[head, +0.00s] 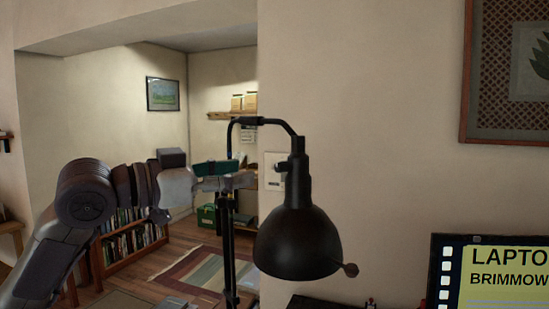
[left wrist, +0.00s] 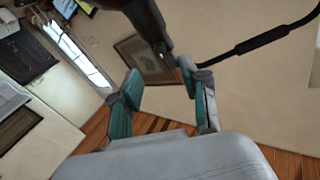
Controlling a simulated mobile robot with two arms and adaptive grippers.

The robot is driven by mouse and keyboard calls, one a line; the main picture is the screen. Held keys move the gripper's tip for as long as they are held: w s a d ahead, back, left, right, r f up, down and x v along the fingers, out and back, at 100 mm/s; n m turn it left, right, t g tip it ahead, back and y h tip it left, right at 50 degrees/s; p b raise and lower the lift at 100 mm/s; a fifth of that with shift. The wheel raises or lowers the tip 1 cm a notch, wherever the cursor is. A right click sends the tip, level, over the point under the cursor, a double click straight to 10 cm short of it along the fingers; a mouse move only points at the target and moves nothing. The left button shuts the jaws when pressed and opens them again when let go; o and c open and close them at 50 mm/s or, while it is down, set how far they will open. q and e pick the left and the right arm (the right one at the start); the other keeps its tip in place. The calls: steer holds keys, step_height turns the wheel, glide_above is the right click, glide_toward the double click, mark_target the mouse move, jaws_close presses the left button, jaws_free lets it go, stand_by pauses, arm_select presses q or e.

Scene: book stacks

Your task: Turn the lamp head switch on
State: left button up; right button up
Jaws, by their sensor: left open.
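The desk lamp has a black dome head (head: 298,243) that hangs from a curved black arm in the head view. A small round knob (head: 350,270) sticks out at the lower right rim of the head. My left gripper (head: 243,176) is open and empty, left of the lamp's neck and above the dome, with green finger pads. In the left wrist view my left gripper (left wrist: 160,90) shows two spread fingers. The lamp's dark neck (left wrist: 148,22) comes down from the top close to the fingertips; contact is unclear. The knob is not visible there. My right gripper is out of view.
A laptop sign or screen (head: 500,275) stands at the lower right. A framed picture (head: 507,70) hangs on the wall above it. A pale wall plate (head: 273,165) is behind the lamp. A low bookcase (head: 133,243) and striped rug (head: 205,275) lie beyond at left.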

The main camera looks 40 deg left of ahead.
mark_target(277, 167)
arm_select(q)
steer(key=p+x, duration=0.1)
steer(key=x, duration=0.1)
steer(key=p+x, duration=0.1)
steer(key=x, duration=0.1)
steer(key=p+x, duration=0.1)
steer(key=x, duration=0.1)
steer(key=shift+w+r+p, duration=0.15)
steer(key=shift+r+p, duration=0.2)
steer(key=shift+p, duration=0.05)
steer(key=shift+w+d+f+p, duration=0.1)
steer(key=shift+w+d+p, duration=0.15)
steer(key=shift+w+p, duration=0.3)
steer(key=shift+w+d+f, duration=0.1)
steer(key=shift+w+f, duration=0.1)
steer(key=shift+w, duration=0.05)
jaws_close()
